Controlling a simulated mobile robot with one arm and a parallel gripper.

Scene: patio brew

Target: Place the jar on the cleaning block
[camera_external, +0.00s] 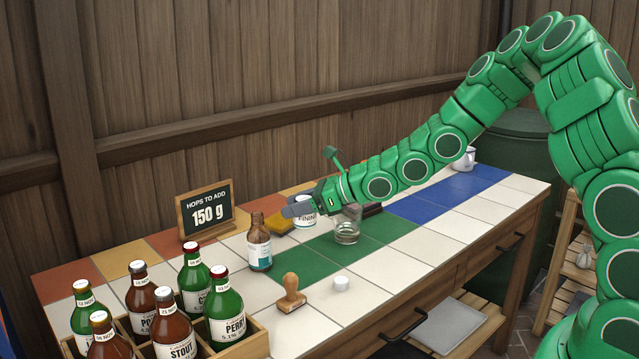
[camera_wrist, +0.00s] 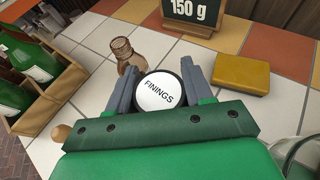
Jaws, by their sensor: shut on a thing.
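A white jar with a dark rim and the word FININGS on its lid (camera_wrist: 161,92) is between my gripper's fingers. In the external view the jar (camera_external: 307,218) is partly hidden by my gripper (camera_external: 300,208), which is shut on it. The jar looks upright; I cannot tell whether its base touches the tiles. The cleaning block, a flat yellow block (camera_wrist: 242,76), lies on the tiles to the right of the jar in the wrist view. In the external view the yellow block (camera_external: 277,226) shows behind and left of the jar, partly hidden.
A brown bottle (camera_external: 260,243) stands close to the jar. A clear glass vessel (camera_external: 346,232) stands on the green tiles to the right. A sign (camera_external: 206,211), a stamp (camera_external: 290,294), a small white piece (camera_external: 341,283) and a bottle crate (camera_external: 244,345) surround the area.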

